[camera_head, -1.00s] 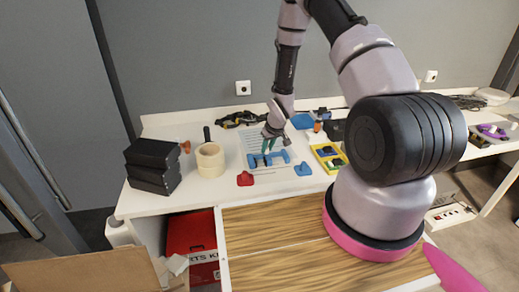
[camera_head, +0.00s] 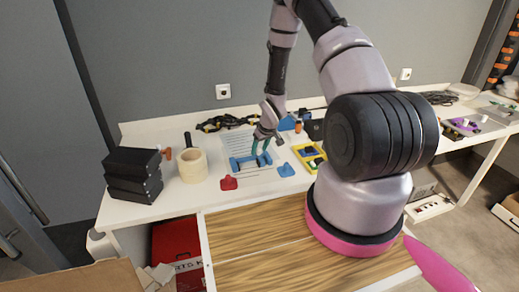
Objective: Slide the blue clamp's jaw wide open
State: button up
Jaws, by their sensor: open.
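The blue clamp (camera_head: 240,164) lies on a paper sheet on the white table, with one upright part at each end. My gripper (camera_head: 260,147), with teal fingers, points down at the clamp's right part. The fingers look apart, and I cannot tell whether they touch the clamp. The fingers and the arm hide some of the clamp's right end. A small red piece (camera_head: 229,183) and a small blue piece (camera_head: 286,170) lie in front of the clamp.
A yellow tray (camera_head: 309,156) is to the right, beside my arm. A black strap (camera_head: 224,121) lies behind. The white table's (camera_head: 185,200) front strip is clear.

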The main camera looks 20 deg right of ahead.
jog(key=v, duration=1)
jog(key=shift+s+r, duration=0.2)
jog(key=shift+r, duration=0.15)
jog(key=shift+d, duration=0.1)
